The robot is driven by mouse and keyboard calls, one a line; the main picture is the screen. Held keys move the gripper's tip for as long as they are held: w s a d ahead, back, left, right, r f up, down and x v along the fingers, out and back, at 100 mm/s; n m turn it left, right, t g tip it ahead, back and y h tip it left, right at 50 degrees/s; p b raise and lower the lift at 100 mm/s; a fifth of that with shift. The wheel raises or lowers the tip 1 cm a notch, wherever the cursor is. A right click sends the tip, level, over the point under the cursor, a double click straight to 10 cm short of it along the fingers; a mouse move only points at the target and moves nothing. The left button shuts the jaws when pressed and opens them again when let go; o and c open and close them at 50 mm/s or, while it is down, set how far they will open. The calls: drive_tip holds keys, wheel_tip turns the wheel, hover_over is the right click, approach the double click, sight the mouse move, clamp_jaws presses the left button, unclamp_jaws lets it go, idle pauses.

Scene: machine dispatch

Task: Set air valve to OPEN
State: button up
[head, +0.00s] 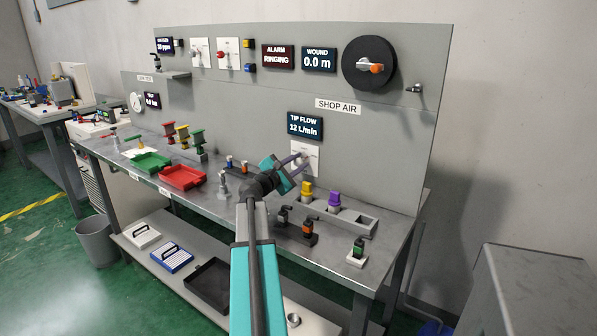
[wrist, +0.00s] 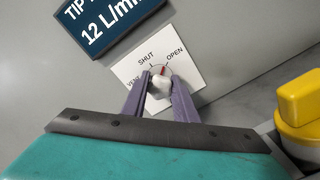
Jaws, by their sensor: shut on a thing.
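The air valve is a white knob (wrist: 161,82) with a red pointer on a white plate (wrist: 190,84), below the TIP FLOW display. Its labels read SHUT, OPEN and a partly hidden word starting with VEN. The red pointer points up between the SHUT and OPEN labels; I cannot tell if it sits exactly on a mark. In the head view the plate (head: 312,152) is on the grey back panel. My gripper (head: 299,163) reaches it, its purple fingers shut on the knob from both sides. The fingers cover part of the plate.
The TIP FLOW display (head: 305,126) reads 12 L/min, just above the plate. A grey holder (head: 358,223) with yellow and purple pieces stands below right; the yellow piece (wrist: 305,105) is close to my gripper. Red (head: 182,178) and green trays lie left on the bench.

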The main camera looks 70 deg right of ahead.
drive_tip(key=shift+f+m+b, duration=0.15)
drive_tip(key=shift+m+b, duration=0.65)
drive_tip(key=o, duration=1.1)
drive_tip(key=shift+s, duration=0.1)
drive_tip(key=shift+c, duration=0.2)
drive_tip(key=shift+a, duration=0.15)
drive_tip(key=b+v, duration=0.1)
drive_tip(key=v, duration=1.2)
drive_tip(key=shift+a, duration=0.3)
drive_tip(key=shift+r, duration=0.25)
